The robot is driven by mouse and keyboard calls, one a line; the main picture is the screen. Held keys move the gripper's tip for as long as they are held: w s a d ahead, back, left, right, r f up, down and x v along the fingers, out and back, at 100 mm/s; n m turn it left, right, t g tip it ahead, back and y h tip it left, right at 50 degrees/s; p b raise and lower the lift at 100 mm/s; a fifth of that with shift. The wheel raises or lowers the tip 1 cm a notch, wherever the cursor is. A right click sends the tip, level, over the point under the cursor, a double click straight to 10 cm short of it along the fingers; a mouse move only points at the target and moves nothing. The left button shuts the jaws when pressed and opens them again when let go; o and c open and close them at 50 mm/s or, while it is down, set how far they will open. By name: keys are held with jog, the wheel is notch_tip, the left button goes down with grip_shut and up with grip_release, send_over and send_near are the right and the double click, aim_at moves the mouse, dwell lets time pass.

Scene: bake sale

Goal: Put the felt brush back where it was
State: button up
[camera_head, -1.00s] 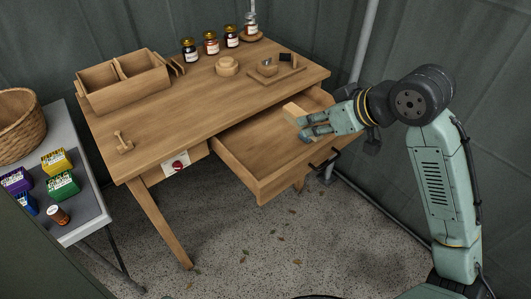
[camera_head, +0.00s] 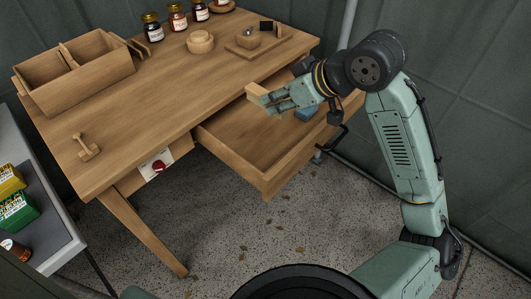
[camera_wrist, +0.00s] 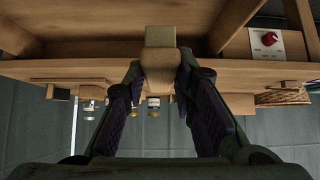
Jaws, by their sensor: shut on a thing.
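The felt brush, a pale wooden block (camera_head: 256,90), is between the fingertips of my gripper (camera_head: 268,101). In the wrist view the block (camera_wrist: 158,65) sits between both dark finger pads (camera_wrist: 158,85), with a greyer part at its far end. My gripper is shut on it and holds it up near the desk's front edge, over the open drawer (camera_head: 240,153). The desk (camera_head: 165,95) is wooden. Whether the brush touches the desk edge I cannot tell.
On the desk stand a divided wooden box (camera_head: 75,85), several jars (camera_head: 177,18), a round wooden piece (camera_head: 200,42), a small tray (camera_head: 257,40) and a wooden tool (camera_head: 86,150).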

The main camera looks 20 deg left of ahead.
notch_tip(320, 180, down, 12)
jog(key=shift+r+b, duration=0.1)
jog(key=shift+b, duration=0.75)
jog(key=shift+f, duration=0.25)
jog(key=o, duration=1)
jog(key=shift+o, duration=0.2)
jog(key=shift+r, duration=0.1)
jog(key=shift+r, duration=0.3)
jog(key=v, duration=1.1)
jog(key=shift+d+r, duration=0.15)
jog(key=shift+d, duration=0.15)
